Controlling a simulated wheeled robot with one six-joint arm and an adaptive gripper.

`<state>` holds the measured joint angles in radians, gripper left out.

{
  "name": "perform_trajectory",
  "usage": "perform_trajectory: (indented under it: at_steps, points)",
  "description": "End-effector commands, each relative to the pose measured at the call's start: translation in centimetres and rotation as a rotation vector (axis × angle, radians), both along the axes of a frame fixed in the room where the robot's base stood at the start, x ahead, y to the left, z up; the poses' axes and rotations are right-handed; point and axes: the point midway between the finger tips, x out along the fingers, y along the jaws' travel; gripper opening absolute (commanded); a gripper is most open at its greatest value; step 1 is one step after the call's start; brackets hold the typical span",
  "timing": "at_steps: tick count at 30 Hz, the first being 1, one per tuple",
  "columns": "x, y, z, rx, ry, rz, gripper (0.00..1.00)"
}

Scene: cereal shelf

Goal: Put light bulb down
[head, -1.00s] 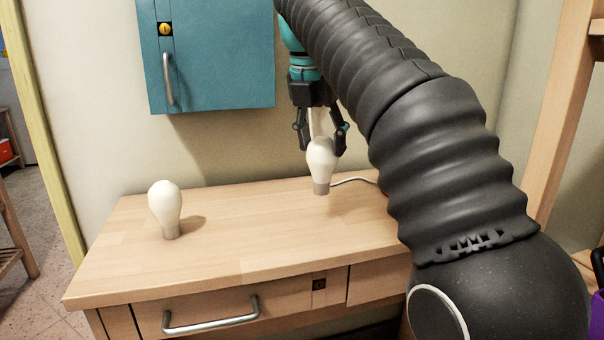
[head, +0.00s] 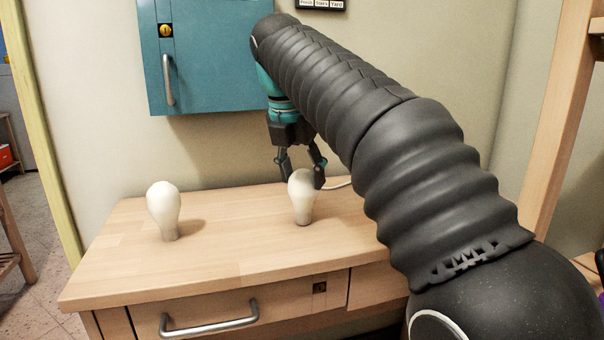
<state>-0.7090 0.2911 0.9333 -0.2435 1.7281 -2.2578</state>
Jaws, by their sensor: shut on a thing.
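A white light bulb (head: 302,200) with its base down is in my gripper (head: 302,178). My gripper points down and is shut on the bulb's upper, rounded part. The bulb is upright at or just above the wooden table top, right of its middle; I cannot tell whether its base touches the wood. A second white light bulb (head: 164,208) stands upright, base down, on the left part of the wooden table (head: 235,237), apart from my gripper.
A teal wall cabinet (head: 208,60) with a handle hangs behind the table, left of my gripper. A thin white cable (head: 338,185) lies behind the held bulb. The table top between the two bulbs is clear. A drawer handle (head: 210,326) sticks out at the front.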

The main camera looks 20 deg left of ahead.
Motion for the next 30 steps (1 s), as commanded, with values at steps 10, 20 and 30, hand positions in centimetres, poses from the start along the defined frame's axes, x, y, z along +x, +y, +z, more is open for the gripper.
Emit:
perform_trajectory:
  at_steps: [10,20,30]
  points:
    - [0.0,0.0,-0.2,0.000,0.000,0.000,0.81]
    - [-0.1,0.0,0.5,0.000,0.000,0.000,0.81]
    - [-1.5,0.4,5.2,0.001,-0.002,0.002,0.81]
